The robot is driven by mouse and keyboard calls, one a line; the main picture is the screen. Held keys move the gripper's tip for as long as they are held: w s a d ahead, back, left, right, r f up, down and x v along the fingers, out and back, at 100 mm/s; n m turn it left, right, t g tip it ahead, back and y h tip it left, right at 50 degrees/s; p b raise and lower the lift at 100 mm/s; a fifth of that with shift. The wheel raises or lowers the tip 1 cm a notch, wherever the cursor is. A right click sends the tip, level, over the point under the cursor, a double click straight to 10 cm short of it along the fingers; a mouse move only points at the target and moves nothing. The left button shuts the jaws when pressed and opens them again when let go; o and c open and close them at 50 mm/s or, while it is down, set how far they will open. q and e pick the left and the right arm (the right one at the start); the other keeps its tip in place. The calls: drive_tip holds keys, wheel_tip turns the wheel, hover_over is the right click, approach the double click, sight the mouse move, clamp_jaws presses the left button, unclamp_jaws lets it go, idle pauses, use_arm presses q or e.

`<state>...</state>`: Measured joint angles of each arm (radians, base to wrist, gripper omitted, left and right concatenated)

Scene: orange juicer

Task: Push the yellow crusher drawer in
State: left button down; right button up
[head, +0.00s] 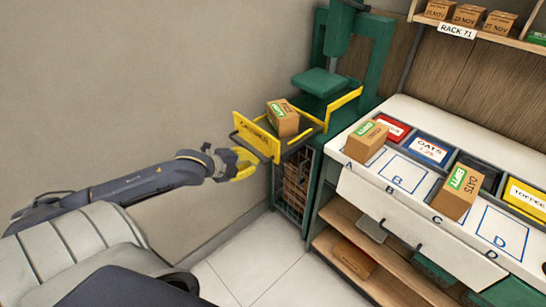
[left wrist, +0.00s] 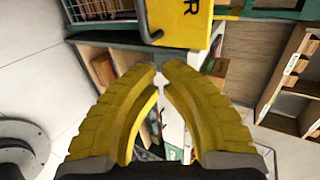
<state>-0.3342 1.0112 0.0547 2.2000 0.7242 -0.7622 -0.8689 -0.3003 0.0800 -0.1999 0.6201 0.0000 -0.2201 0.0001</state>
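The yellow crusher drawer (head: 257,138) sticks out of the green crusher (head: 322,86) toward the left. Its front plate carries dark lettering and a dark handle bar. In the left wrist view the plate (left wrist: 179,22) and the bent handle show at the top edge. My left gripper (head: 251,166) is just in front of and below the plate, with no clear contact. In the left wrist view its yellow fingers (left wrist: 160,70) curve together with a narrow gap at the tips and hold nothing. I cannot tell if they are fully shut. My right gripper is not in view.
A brown carton (head: 283,118) with a green label sits in the drawer. A white counter (head: 360,178) to the right bears two more cartons (head: 366,141) (head: 457,192) and coloured bins. A wire cage (head: 295,180) stands below the drawer. Floor (head: 245,265) is clear at the front.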

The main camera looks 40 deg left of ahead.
sight(277, 156)
use_arm(q)
drive_tip(key=x, duration=0.7)
drive_tip(key=shift+w+d+r, duration=0.1)
drive_tip(key=shift+r, duration=0.05)
drive_tip(key=shift+w+d, duration=0.15)
drive_tip(key=shift+w, duration=0.65)
drive_tip(key=shift+w+d, duration=0.2)
drive_tip(key=shift+w, duration=0.6)
drive_tip(key=shift+w, duration=0.1)
